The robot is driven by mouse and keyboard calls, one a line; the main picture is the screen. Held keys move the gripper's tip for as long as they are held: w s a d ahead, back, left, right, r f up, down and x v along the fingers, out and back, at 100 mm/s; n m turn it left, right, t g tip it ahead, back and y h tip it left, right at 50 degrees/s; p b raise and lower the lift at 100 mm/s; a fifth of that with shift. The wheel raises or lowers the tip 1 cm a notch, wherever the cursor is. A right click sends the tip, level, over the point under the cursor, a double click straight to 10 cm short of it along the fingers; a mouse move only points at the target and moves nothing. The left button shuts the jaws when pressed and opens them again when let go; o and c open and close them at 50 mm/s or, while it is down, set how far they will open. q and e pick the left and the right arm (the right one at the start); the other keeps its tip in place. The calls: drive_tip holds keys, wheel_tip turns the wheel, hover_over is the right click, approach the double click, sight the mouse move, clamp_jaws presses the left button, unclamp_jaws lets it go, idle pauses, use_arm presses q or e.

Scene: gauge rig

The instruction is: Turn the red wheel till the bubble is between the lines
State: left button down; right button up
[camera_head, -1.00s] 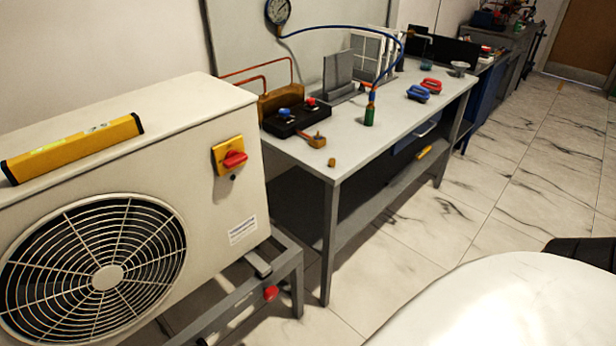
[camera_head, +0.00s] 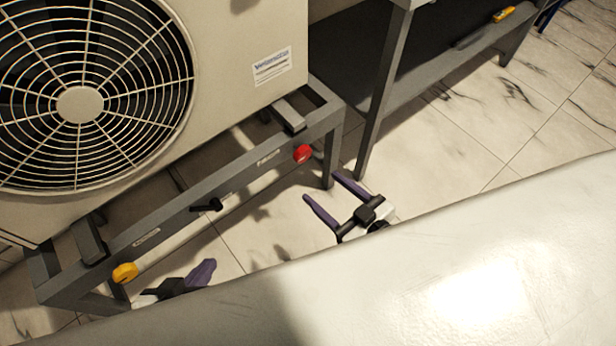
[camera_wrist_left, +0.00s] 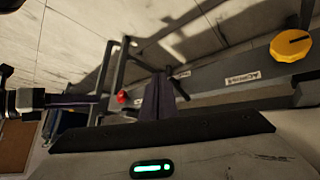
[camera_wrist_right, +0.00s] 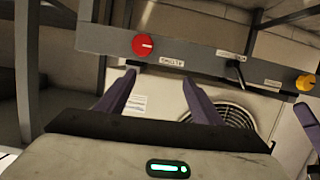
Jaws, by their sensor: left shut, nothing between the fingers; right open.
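The red wheel (camera_head: 302,153) sits on the front rail of the grey stand under the fan unit, near its right end. It also shows in the right wrist view (camera_wrist_right: 143,45) and, small, in the left wrist view (camera_wrist_left: 121,97). My right gripper (camera_head: 322,187) is open and empty, just in front of and below the red wheel, apart from it. My left gripper (camera_head: 211,263) is shut and empty, near the rail's left part. The yellow level seen earlier on top of the unit is out of view now, so its bubble is hidden.
A yellow wheel (camera_head: 124,272) is at the rail's left end, and a black lever (camera_head: 207,205) is between the wheels. The stand (camera_head: 240,170) carries the fan unit (camera_head: 235,90). A workbench leg (camera_head: 378,110) stands to the right. Tiled floor lies open around.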

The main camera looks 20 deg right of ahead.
sight(305, 157)
drive_tip(key=w+d+f+n+t+b, duration=0.1)
drive_tip(key=w+d+f+t+b, duration=0.25)
drive_tip(key=f+b, duration=0.4)
drive_tip(key=shift+g+y, duration=0.25)
drive_tip(key=shift+y, duration=0.25)
drive_tip(key=b+x, duration=0.4)
drive_tip(key=x, duration=0.6)
drive_tip(key=shift+w+d+r, duration=0.15)
drive_tip(key=shift+w, duration=0.55)
use_arm(q)
drive_tip(key=d+f+h, duration=0.1)
drive_tip(key=d+f, duration=0.3)
drive_tip(key=f, duration=0.2)
drive_tip(key=shift+w+m+h, duration=0.3)
drive_tip(key=shift+w+h, duration=0.1)
drive_tip(key=shift+w, duration=0.05)
use_arm(e)
drive_tip(key=c, duration=1.1)
drive_tip(key=shift+o, duration=0.2)
use_arm(q)
drive_tip(key=shift+a+r, duration=0.1)
use_arm(e)
drive_tip(key=shift+r+n, duration=0.1)
drive_tip(key=shift+n, duration=0.4)
